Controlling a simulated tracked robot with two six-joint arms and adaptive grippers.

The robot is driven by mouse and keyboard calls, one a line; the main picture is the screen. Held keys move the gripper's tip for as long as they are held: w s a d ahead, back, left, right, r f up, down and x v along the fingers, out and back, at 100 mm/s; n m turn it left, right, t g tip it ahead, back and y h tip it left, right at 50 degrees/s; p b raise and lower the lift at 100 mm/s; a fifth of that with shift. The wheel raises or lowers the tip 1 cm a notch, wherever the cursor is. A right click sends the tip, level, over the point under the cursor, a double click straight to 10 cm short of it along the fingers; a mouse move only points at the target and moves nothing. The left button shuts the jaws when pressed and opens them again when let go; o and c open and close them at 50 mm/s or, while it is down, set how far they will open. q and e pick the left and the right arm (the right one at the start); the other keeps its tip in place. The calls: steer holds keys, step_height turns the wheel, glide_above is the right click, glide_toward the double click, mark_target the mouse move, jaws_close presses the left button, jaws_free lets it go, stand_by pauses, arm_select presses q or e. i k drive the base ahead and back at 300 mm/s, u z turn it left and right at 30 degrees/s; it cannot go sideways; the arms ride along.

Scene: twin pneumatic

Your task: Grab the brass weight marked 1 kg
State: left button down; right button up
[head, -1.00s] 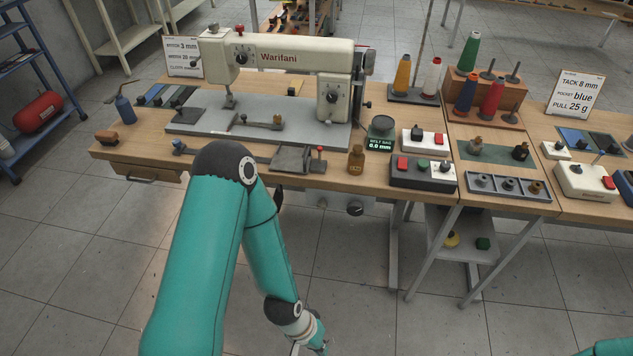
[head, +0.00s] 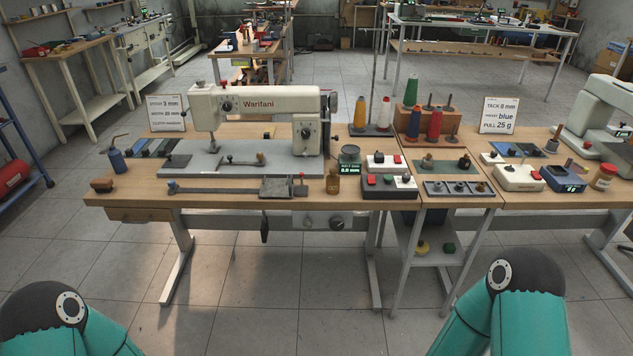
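A brass-brown weight (head: 333,181) shaped like a small bottle stands upright near the front edge of the sewing table, left of a button box. Smaller weight-like pieces (head: 427,162) stand on a green mat to the right, and a grey tray (head: 455,197) in front of it holds several small pieces. I cannot read a 1 kg marking on any of them. My two arms show only at the bottom corners, far in front of the table. Both grippers are outside the picture.
A cream sewing machine (head: 262,100) stands on the table (head: 230,194). Thread cones (head: 410,90) stand behind. The floor in front is open.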

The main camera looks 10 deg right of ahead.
mark_target(332, 179)
steer(key=u, duration=0.25)
steer(key=i, duration=1.05)
steer(key=u, duration=0.1)
